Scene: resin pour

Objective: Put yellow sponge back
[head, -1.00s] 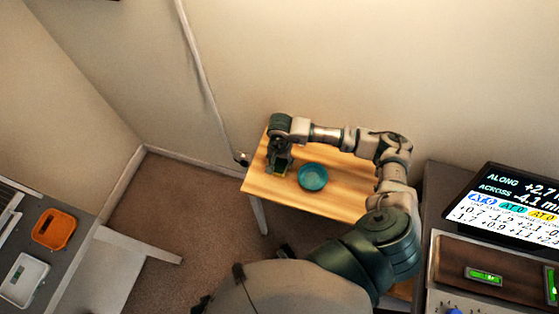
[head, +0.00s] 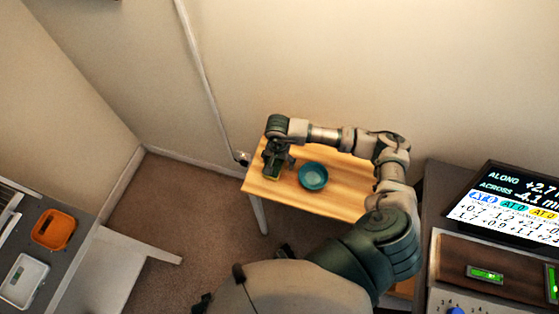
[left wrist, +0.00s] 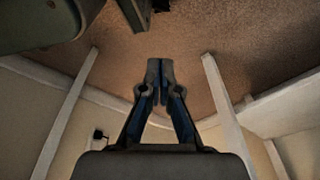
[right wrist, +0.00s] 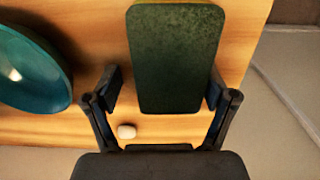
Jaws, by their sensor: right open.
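A sponge with a dark green top (right wrist: 176,60) lies at the left end of the small wooden table (head: 340,199). Any yellow side faces away in the right wrist view; a thin yellowish edge shows in the head view. My right gripper (right wrist: 165,92) is open, its fingers on either side of the sponge's near part, with a visible gap on the left and almost none on the right. In the head view my right gripper (head: 273,168) is over the table's left end. My left gripper (left wrist: 160,72) is shut and empty, over the floor, away from the table.
A teal bowl (head: 313,176) stands on the table right of the sponge. A small white piece (right wrist: 126,131) lies near the left finger. An orange container (head: 53,229) and a white tray (head: 24,281) are on the left bench. A display (head: 512,203) stands at right.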

